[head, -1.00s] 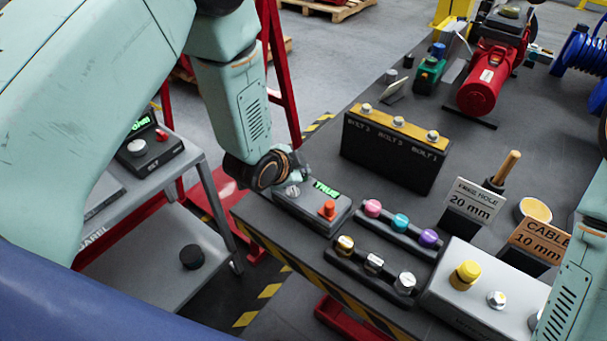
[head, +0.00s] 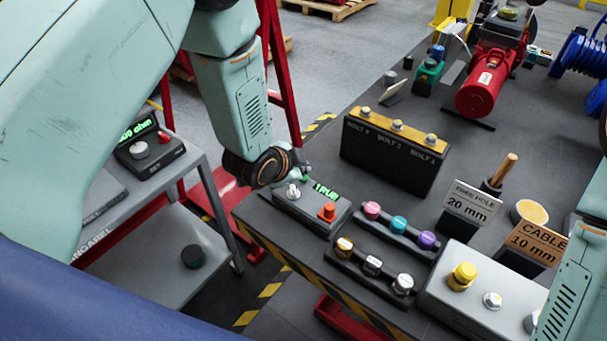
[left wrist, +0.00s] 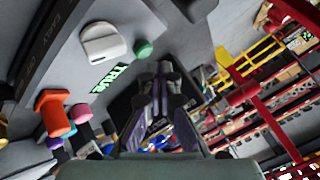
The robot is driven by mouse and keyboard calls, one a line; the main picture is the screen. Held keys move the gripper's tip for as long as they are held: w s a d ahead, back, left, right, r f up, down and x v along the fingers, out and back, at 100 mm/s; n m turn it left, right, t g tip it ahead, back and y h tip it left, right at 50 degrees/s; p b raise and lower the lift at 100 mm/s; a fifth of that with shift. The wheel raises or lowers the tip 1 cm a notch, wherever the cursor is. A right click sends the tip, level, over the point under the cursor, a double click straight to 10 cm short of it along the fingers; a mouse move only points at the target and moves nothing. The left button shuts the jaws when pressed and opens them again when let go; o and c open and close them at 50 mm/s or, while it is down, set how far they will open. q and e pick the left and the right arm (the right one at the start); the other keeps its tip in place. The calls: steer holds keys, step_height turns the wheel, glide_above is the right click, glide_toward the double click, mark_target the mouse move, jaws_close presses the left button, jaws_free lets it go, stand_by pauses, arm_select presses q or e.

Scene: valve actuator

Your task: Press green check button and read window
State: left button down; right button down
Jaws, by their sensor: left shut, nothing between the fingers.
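A grey check box (head: 310,212) stands at the near-left corner of the dark bench. It has a white knob (head: 293,191), an orange knob (head: 327,212) and a lit window (head: 326,192) with green letters that appear to read TRUE. The green button (head: 304,177) shows at its far side, and also in the left wrist view (left wrist: 143,48). My left gripper (left wrist: 160,78) is shut and empty, close to the button but apart from it in the wrist view. In the head view its fingers are mostly hidden behind my wrist. My right gripper is out of view.
A bolt block (head: 393,150) stands behind the check box. Two racks of coloured knobs (head: 398,227) lie to its right. A grey box with a yellow knob (head: 464,274) is at the front right. A side table (head: 165,253) stands left.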

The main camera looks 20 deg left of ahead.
arm_select(q)
steer(key=shift+w+r+p, duration=0.1)
steer(key=shift+r+p, duration=0.4)
steer(key=shift+r, duration=0.05)
step_height(320, 180, up, 4)
steer(key=p, duration=0.3)
steer(key=shift+f, duration=0.1)
stand_by(0.6)
